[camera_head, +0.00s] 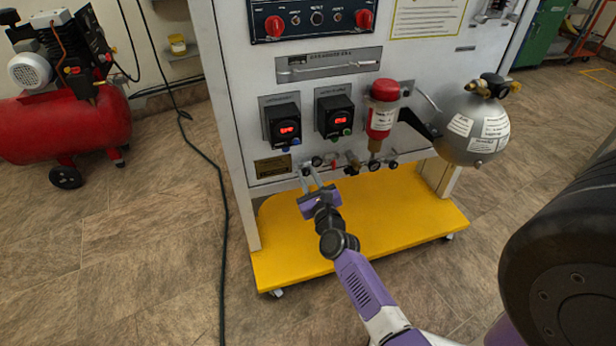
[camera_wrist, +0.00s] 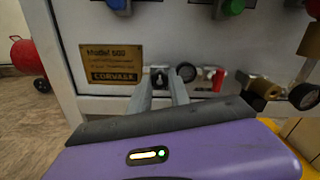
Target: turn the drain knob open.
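My gripper (camera_head: 307,172) reaches up to the lower edge of the grey panel, beneath the left display unit. In the wrist view my gripper's two fingers (camera_wrist: 160,86) stand apart. A small dark knob with a pale surround (camera_wrist: 158,75) shows between their tips, low on the panel. I take it for the drain knob, though no label on it is readable. The fingertips partly frame it, and I cannot tell whether they touch it. A round black fitting (camera_wrist: 187,71) sits just right of the right fingertip.
A red fitting (camera_wrist: 217,79) and brass valves with a gauge (camera_wrist: 301,95) lie to the right. A red-topped cylinder (camera_head: 383,118) and a grey tank (camera_head: 473,128) hang above. The yellow wheeled base (camera_head: 400,215) lies below.

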